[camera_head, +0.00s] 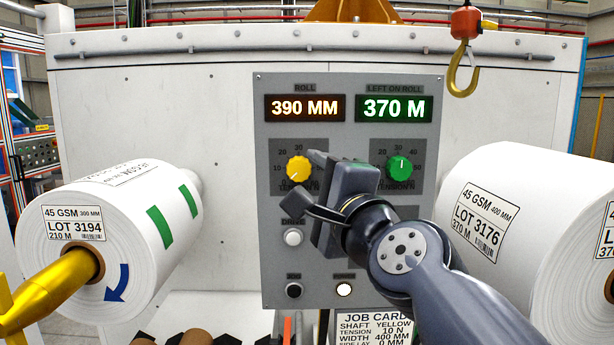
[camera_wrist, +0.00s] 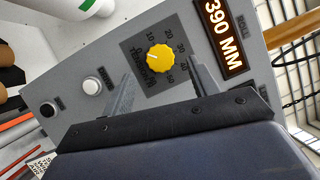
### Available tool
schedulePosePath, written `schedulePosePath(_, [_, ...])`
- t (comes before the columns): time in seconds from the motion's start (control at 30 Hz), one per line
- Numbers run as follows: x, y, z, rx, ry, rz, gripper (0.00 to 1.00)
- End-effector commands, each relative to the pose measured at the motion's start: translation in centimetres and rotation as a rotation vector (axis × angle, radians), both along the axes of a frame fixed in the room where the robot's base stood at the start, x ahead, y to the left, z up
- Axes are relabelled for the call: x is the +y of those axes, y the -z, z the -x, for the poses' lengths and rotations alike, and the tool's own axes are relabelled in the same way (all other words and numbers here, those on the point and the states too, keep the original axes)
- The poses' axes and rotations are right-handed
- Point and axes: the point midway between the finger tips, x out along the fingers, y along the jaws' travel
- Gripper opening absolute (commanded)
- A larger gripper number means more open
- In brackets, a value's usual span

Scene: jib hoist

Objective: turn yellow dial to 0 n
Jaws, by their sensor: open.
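The yellow dial (camera_head: 298,168) is a ribbed round knob on the grey control panel (camera_head: 390,248), below the orange 390 MM display. It also shows in the wrist view (camera_wrist: 160,58), with a white mark on its face. The mark seems to lie on the side of the low numbers; its exact reading is too small to tell. My gripper (camera_head: 304,182) is in front of the panel at the dial. In the wrist view my gripper (camera_wrist: 160,74) is open, its fingers on either side of the dial's near edge. I cannot tell whether they touch it.
A green dial (camera_head: 400,169) sits to the right, under a green 370 M display (camera_head: 394,108). A white button (camera_head: 293,237) is below. Large paper rolls stand left (camera_head: 150,235) and right (camera_head: 530,225). A hook (camera_head: 462,70) hangs upper right. A job card (camera_head: 373,330) is below.

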Motion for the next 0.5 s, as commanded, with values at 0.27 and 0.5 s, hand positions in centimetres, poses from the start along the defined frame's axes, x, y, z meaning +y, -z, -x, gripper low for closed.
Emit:
schedulePosePath(0.27, [-1.7,0.5,4.4,-0.003,0.003,0.001,0.57])
schedulePosePath(0.5, [-2.4,0.8,6.4,-0.001,0.002,0.000,0.57])
